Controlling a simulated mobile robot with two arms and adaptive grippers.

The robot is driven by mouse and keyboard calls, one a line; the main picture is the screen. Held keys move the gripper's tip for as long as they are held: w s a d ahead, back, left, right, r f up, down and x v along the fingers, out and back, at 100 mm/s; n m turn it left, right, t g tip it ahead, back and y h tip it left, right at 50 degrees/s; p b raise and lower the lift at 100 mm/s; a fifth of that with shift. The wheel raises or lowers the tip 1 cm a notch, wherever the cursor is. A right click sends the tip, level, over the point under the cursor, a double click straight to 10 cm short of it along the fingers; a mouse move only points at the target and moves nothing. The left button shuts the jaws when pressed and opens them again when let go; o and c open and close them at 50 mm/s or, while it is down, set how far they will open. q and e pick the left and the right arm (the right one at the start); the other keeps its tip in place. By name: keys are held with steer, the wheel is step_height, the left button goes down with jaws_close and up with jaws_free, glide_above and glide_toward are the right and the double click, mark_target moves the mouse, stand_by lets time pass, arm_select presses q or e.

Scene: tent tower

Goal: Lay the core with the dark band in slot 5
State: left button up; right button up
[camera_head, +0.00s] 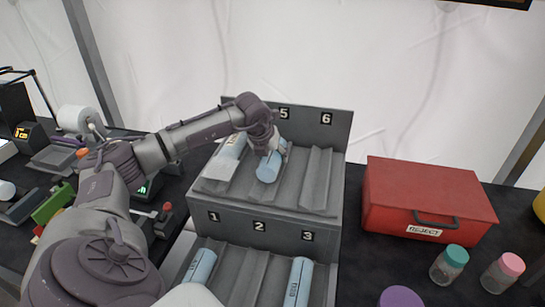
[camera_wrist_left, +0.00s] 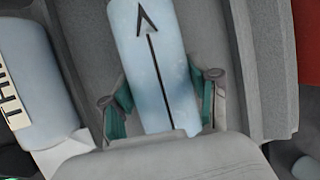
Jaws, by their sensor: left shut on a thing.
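My left gripper (camera_head: 270,150) is at slot 5 of the grey rack's upper tier, over the middle trough. It is shut on a pale blue core (camera_head: 268,172). In the left wrist view its green-padded fingertips (camera_wrist_left: 163,105) are on both sides of this core (camera_wrist_left: 158,60), which has a black arrow and a thin lengthwise line. The core lies along the slot 5 trough; I cannot tell whether it rests fully on the bottom. No dark band around it is clear to see. My right gripper is out of view.
Another core (camera_head: 229,150) lies left of slot 5; its label shows in the left wrist view (camera_wrist_left: 18,95). Slot 6 (camera_head: 317,180) is empty. Cores lie in slot 1 (camera_head: 199,268) and slot 3 (camera_head: 298,280). A red toolbox (camera_head: 420,195) and jars stand to the right.

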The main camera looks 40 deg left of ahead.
arm_select(q)
steer(key=shift+d+f, duration=0.1)
steer(key=shift+f, duration=0.05)
steer(key=o, duration=1.6)
step_height(320, 180, up, 10)
steer(key=shift+r, duration=0.1)
